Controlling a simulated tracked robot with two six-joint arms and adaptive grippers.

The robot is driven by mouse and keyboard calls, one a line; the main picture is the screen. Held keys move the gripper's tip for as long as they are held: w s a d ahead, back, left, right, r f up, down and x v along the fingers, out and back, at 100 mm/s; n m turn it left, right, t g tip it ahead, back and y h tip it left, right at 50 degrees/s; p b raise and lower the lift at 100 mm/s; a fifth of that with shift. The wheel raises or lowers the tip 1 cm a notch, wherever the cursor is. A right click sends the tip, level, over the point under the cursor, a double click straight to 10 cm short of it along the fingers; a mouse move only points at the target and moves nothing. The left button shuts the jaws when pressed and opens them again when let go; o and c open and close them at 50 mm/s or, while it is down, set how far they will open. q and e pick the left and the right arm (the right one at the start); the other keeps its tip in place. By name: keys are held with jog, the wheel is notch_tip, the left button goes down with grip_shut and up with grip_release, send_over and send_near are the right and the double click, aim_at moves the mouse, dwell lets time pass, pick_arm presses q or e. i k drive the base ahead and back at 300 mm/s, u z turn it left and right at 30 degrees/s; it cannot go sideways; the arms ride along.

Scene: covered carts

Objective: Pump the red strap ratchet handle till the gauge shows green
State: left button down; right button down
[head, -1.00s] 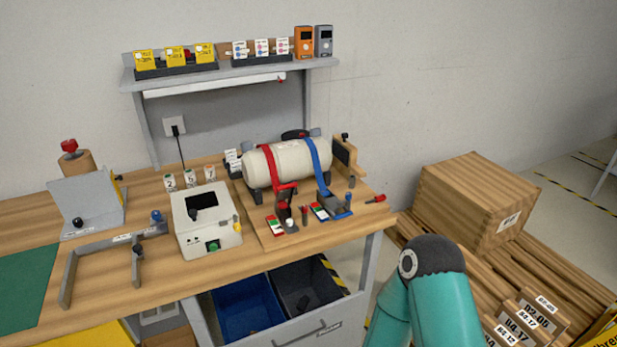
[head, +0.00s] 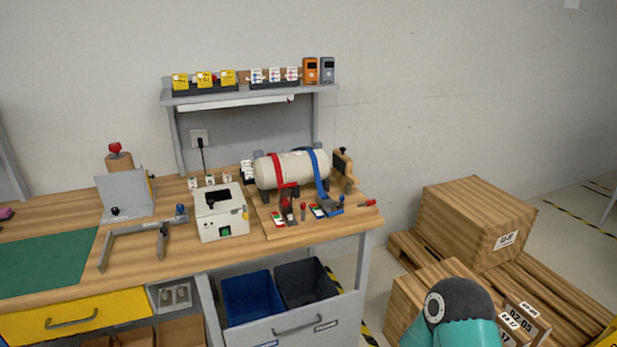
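A cream cylinder (head: 297,167) lies on a wooden board at the right end of the workbench. The red strap (head: 276,173) runs over its left part, down to a red and dark ratchet (head: 288,208) at the front. A small flat indicator with red, white and green (head: 278,219) lies beside that ratchet; I take it for the gauge, but its reading is too small to tell. A blue strap (head: 319,174) with a blue ratchet (head: 333,206) is to the right. Neither gripper is in view; only a teal link of my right arm shows at the bottom right.
A white box with a dark opening (head: 221,219) stands left of the board. A grey metal frame (head: 135,236) and green mat (head: 45,262) lie further left. Below are blue (head: 250,298) and dark bins.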

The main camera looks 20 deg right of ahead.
aim_at(285, 194)
jog(key=z, duration=0.8)
jog(key=i, duration=0.95)
jog(key=z, duration=0.1)
